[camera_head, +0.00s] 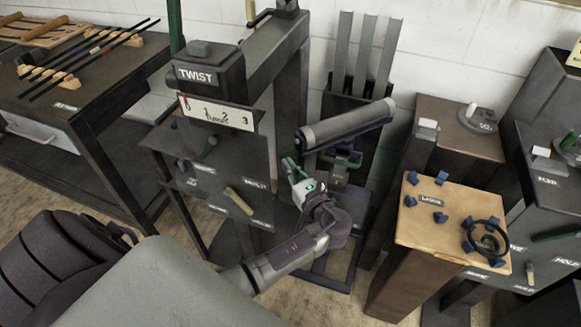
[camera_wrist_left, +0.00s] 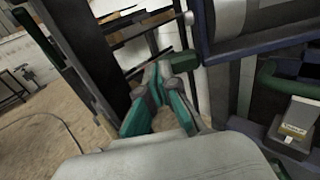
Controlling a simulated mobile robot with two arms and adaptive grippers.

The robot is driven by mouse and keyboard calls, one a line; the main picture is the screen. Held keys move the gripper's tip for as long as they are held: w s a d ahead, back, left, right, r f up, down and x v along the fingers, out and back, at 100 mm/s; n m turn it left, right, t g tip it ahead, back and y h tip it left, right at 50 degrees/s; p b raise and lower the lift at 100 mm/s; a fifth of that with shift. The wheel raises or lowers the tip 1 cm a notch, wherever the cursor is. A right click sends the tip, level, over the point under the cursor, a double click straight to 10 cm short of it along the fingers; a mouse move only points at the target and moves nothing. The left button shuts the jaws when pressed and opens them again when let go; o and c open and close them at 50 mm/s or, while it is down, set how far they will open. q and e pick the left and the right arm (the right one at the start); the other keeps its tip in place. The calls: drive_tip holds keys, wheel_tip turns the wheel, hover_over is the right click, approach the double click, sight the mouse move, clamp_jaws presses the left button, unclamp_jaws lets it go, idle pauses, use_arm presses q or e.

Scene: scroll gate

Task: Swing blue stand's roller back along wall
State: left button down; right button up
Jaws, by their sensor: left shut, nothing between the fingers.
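The grey roller (camera_head: 345,125) lies in a dark blue bracket on the blue stand (camera_head: 326,276), tilted up to the right. In the left wrist view the roller (camera_wrist_left: 230,16) and the blue bracket (camera_wrist_left: 262,42) fill the upper right. My left gripper (camera_head: 287,164) is just below and left of the roller's left end, with nothing held. In the left wrist view its teal-and-grey fingertips (camera_wrist_left: 158,72) are together, near a dark green block-like end (camera_wrist_left: 183,59); contact cannot be told. My arm hides part of the stand. My right gripper is not in view.
The TWIST station (camera_head: 215,110) stands close left of the roller. Upright grey slats (camera_head: 365,55) stand behind it, before the white wall (camera_head: 420,40). A wooden LASSO pedestal (camera_head: 430,235) with blue pegs and a dark ring stands to the right.

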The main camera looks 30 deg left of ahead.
use_arm(q)
drive_tip(key=w+a+m+t+h+p, duration=0.1)
drive_tip(key=w+a+m+t+h, duration=0.1)
drive_tip(key=w+a, duration=0.8)
drive_tip(key=shift+a+m+t, duration=0.4)
drive_tip(key=shift+a+t, duration=0.4)
drive_tip(key=shift+a, duration=0.3)
